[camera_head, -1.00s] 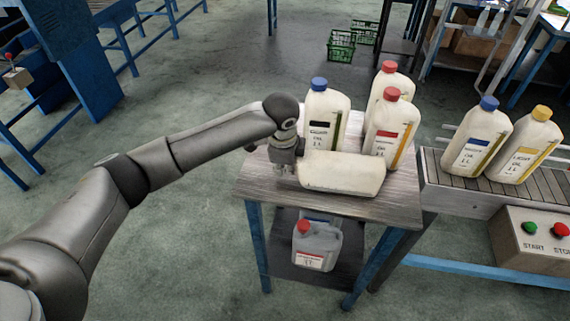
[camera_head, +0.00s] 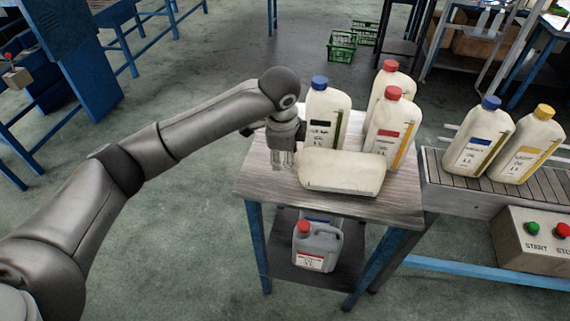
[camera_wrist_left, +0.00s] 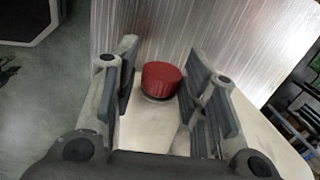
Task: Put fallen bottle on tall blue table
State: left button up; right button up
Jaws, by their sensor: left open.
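The fallen bottle (camera_head: 342,172) is cream-white and lies on its side on a blue-legged table (camera_head: 390,208), at the front of the top. Its cap end points left, behind my gripper in the head view. In the left wrist view its red cap (camera_wrist_left: 162,79) shows between my fingers, with the pale bottle body (camera_wrist_left: 150,128) below it. My left gripper (camera_head: 283,163) is at the cap end of the bottle, and in the wrist view the fingers (camera_wrist_left: 160,85) are spread with gaps on both sides of the cap. My right gripper is not in view.
Blue-capped (camera_head: 325,115) and red-capped bottles (camera_head: 390,130) stand close behind the fallen one. A grey canister (camera_head: 317,250) sits on the lower shelf. A conveyor (camera_head: 435,165) with two bottles adjoins at right. Other blue furniture (camera_head: 75,75) stands at upper left. The floor left of the table is clear.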

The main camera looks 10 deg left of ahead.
pick_arm(q)
jog(key=v, duration=0.6)
jog(key=shift+r+b, duration=0.3)
jog(key=shift+f, duration=0.1)
